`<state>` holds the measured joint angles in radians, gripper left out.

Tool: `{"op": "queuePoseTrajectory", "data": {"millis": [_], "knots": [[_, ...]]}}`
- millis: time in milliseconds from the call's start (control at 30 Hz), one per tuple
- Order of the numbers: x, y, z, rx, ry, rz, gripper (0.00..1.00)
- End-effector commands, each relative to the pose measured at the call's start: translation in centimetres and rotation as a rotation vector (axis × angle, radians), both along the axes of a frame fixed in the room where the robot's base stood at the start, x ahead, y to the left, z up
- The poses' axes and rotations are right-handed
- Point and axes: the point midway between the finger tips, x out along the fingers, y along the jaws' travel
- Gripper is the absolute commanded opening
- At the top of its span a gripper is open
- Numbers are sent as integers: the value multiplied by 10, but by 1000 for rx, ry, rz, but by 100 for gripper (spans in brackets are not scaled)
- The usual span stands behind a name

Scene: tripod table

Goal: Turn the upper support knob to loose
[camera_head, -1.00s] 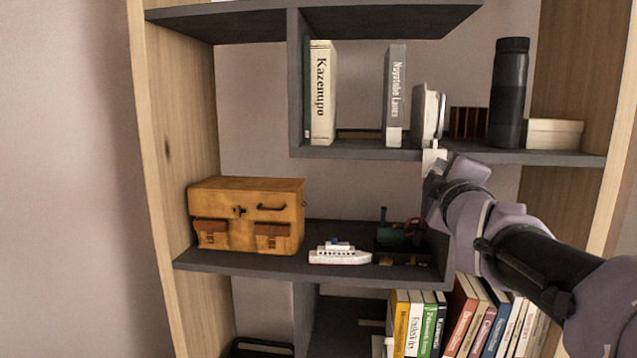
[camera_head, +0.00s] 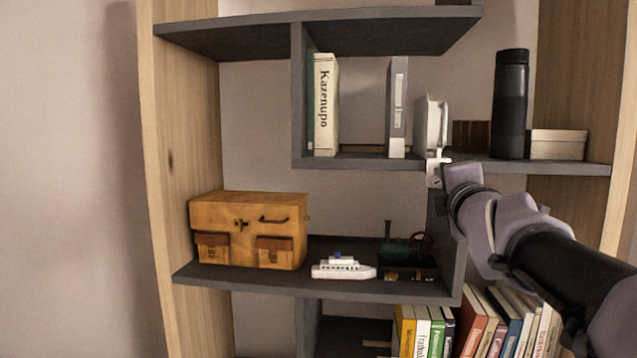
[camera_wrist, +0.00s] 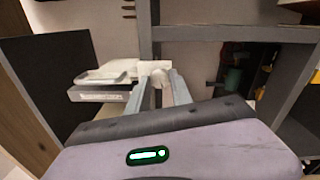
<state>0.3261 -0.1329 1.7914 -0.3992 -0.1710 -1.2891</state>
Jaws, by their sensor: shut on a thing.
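A white thing with a flat upright plate (camera_head: 431,126) stands at the front edge of the upper shelf, right of the grey book. A small white part (camera_head: 434,173) shows just below it at the shelf edge, where my gripper (camera_head: 441,166) meets it. In the wrist view the two grey fingers of my gripper (camera_wrist: 162,86) close on a small white block (camera_wrist: 156,68), beside the white plate (camera_wrist: 110,70). I cannot tell whether this block is a knob. No tripod table or marked support knob can be made out.
The upper shelf (camera_head: 370,163) holds a cream book (camera_head: 326,105), a grey book (camera_head: 397,105), a black bottle (camera_head: 511,103) and a pale box (camera_head: 558,144). Below are a yellow case (camera_head: 248,230), a toy ship (camera_head: 342,267) and several books. Open wall lies at the left.

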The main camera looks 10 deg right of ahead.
Motion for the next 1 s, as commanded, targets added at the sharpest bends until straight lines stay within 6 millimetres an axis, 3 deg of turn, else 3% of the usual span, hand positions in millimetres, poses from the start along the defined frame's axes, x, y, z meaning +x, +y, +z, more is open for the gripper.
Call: {"op": "queuePoseTrajectory", "data": {"millis": [367, 400, 500, 833, 1000], "knots": [[0, 0, 1, -6, 1, 0, 0], [0, 0, 1, -6, 1, 0, 28], [0, 0, 1, -6, 1, 0, 48], [-2, 1, 1, -5, 0, 0, 48], [-31, 8, 1, -6, -2, -1, 48]]}}
